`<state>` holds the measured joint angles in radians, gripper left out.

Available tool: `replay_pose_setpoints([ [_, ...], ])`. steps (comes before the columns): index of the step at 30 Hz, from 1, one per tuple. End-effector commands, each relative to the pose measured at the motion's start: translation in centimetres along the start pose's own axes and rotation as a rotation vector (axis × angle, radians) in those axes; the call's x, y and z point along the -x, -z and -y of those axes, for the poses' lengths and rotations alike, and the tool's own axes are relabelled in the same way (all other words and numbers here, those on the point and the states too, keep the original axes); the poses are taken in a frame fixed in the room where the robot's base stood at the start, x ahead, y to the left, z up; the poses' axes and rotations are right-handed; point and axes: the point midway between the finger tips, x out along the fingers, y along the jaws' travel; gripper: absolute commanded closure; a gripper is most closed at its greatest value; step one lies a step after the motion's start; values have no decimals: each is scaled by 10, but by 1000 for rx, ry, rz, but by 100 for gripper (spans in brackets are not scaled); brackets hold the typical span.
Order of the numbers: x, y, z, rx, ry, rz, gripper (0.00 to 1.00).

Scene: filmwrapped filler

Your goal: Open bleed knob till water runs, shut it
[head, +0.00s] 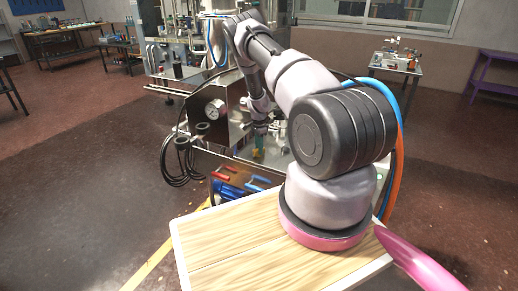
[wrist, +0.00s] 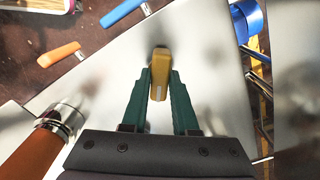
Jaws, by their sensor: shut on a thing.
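A yellow knob (wrist: 160,60) stands between the green fingers of my gripper (wrist: 160,80) in the wrist view. The fingers are closed against its two sides, and a pale mark shows on its near end. In the head view my gripper (head: 258,150) points down over the steel machine (head: 238,100); the knob there is too small to make out clearly. No running water is visible in either view.
A pressure gauge (head: 215,109) sits on the machine's front. Black cables (head: 172,165) hang at its left. In the wrist view, a brown handle with a chrome collar (wrist: 68,116) is close at left. Blue (wrist: 121,12) and orange (wrist: 58,54) handled tools lie beyond.

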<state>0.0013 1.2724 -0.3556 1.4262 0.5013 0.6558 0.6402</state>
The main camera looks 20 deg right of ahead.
Motion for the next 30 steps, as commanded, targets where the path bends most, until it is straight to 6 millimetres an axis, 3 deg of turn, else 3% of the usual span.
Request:
replay_pose_setpoints([
  [10,-1,-2,0,-129,-2,2,100],
  [26,-1,-2,0,-149,-2,3,100],
  [27,-1,-2,0,-149,-2,3,57],
  [28,-1,-2,0,-149,-2,2,46],
  [30,-1,-2,0,-149,-1,2,43],
])
